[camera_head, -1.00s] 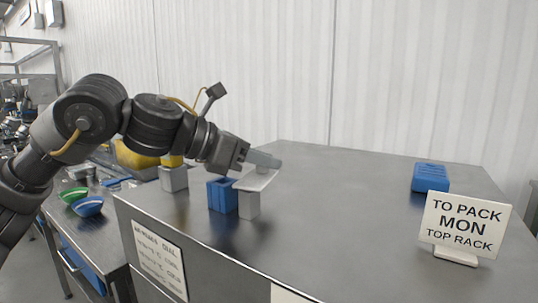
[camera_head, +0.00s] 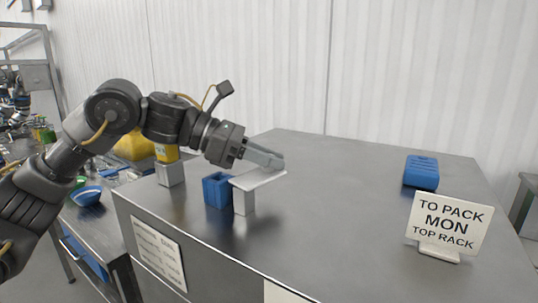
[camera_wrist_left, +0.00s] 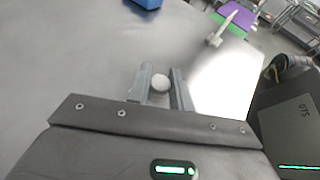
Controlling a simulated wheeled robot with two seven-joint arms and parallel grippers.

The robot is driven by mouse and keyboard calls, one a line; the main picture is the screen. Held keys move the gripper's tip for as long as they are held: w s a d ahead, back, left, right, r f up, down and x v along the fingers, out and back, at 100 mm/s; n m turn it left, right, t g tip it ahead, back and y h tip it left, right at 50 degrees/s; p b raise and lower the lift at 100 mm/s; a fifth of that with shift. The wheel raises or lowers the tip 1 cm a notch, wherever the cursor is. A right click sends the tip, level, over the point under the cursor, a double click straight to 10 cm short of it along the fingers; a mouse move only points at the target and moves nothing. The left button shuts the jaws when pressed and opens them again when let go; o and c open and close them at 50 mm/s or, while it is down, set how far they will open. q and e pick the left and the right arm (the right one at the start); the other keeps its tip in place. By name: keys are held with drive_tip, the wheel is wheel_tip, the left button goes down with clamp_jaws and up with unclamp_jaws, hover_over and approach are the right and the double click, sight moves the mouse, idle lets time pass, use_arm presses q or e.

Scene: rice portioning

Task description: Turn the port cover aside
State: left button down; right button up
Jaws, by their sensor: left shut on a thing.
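The port cover (camera_head: 262,178) is a flat pale grey plate on top of a short light grey post (camera_head: 243,201). It points to the right from the post, away from the blue open-topped box (camera_head: 217,190) beside it, whose opening shows uncovered. My left gripper (camera_head: 269,159) lies over the plate's outer end, reaching in from the left. In the left wrist view its fingers stand on both sides of a round pale knob (camera_wrist_left: 160,82), and they are shut on it. The plate under the knob is hard to make out there. My right gripper is not in view.
A grey block with a yellow top (camera_head: 170,172) stands left of the box, near my arm. A blue block (camera_head: 421,172) and a white sign (camera_head: 449,224) stand at the right of the steel table (camera_head: 340,215). The table's middle is clear. Blue bowls sit on the lower left bench.

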use_arm(q)
drive_tip(key=c, duration=1.3)
unclamp_jaws()
drive_tip(key=shift+o, duration=0.2)
